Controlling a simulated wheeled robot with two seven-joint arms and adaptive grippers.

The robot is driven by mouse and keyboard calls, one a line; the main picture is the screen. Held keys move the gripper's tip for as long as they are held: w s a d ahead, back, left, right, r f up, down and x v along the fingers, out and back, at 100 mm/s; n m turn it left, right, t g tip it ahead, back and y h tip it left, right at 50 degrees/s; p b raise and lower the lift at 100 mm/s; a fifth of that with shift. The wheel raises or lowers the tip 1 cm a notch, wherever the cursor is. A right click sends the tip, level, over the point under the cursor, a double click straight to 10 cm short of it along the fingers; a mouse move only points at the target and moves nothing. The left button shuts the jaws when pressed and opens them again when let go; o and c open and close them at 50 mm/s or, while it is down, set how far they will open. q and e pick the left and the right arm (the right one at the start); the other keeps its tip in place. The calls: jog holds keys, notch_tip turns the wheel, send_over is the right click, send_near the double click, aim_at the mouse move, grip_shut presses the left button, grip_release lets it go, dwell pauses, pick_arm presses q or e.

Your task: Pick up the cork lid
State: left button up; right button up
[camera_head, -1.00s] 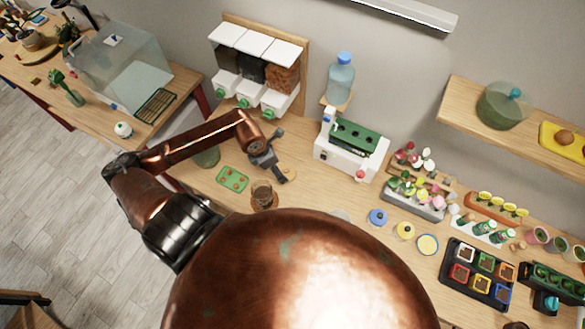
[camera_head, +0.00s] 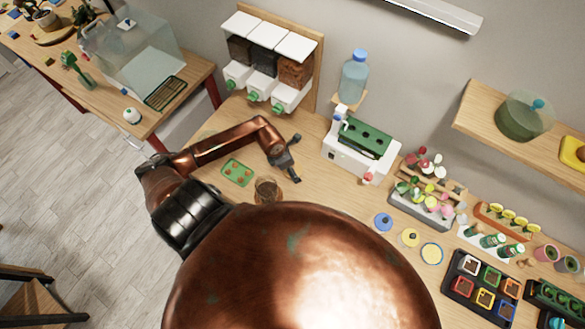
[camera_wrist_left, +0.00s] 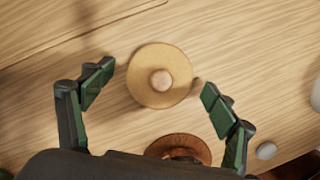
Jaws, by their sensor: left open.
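The cork lid (camera_wrist_left: 147,94) is a tan round disc with a small knob on top, lying flat on the wooden table in the left wrist view. My left gripper (camera_wrist_left: 154,82) is open, with one green-padded finger on each side of the lid. The fingers look apart from it, and nothing is held. In the head view my left gripper (camera_head: 291,163) is over the table behind the glass jar (camera_head: 266,188), and it seems to hide the lid. My right gripper is not in view.
A green tray (camera_head: 237,172) lies left of the jar. A white machine (camera_head: 350,158) and a dispenser rack (camera_head: 268,60) stand behind. Blue and yellow round lids (camera_head: 383,222) lie to the right. A brown round thing (camera_wrist_left: 180,147) is close below the cork lid in the wrist view.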

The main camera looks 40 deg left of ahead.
pick_arm(q)
jog(key=shift+f, duration=0.3)
jog(key=shift+c, duration=0.4)
jog(key=c, duration=1)
jog(key=shift+o, duration=0.2)
jog(key=shift+r, duration=0.1)
